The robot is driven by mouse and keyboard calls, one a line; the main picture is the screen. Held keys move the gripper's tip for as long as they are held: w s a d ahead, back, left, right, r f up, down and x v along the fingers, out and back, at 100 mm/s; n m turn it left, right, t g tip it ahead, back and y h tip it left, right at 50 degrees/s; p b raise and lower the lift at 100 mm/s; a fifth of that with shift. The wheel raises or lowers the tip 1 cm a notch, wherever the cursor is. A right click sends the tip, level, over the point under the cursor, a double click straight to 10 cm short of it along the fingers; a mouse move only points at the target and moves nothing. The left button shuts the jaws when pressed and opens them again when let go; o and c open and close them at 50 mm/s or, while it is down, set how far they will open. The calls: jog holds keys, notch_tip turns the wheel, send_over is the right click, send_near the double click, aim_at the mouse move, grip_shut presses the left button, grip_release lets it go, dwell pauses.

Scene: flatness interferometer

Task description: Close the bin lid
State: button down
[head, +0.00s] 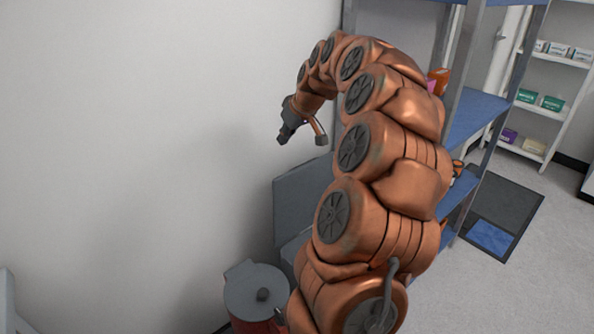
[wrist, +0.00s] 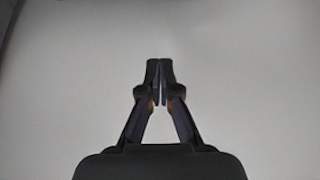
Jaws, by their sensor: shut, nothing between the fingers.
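A flat grey panel (head: 302,203) stands upright near the wall in the head view and looks like the raised bin lid. A lighter grey part (head: 292,247) below it looks like the bin body, mostly hidden behind my arm. The hinge and opening cannot be made out. My gripper (head: 283,137) is raised in front of the wall, above and apart from the panel in the picture. In the wrist view my gripper (wrist: 160,72) is shut and empty, with only a plain pale surface beyond its fingertips.
A red container with a grey knobbed lid (head: 258,288) stands at the bottom, left of my arm. A blue-shelved rack (head: 476,115) with items is close on the right. A dark floor mat (head: 510,205) lies beyond it. The wall (head: 130,130) on the left is bare.

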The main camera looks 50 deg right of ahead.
jog(key=d+f, duration=0.2)
jog(key=d, duration=0.3)
jog(key=x, duration=0.9)
jog(key=shift+m+h, duration=0.3)
jog(key=shift+h, duration=0.1)
jog(key=s, duration=0.2)
jog(key=s+f, duration=0.1)
jog(key=s, duration=0.1)
jog(key=shift+d, duration=0.25)
jog(key=shift+s, duration=0.15)
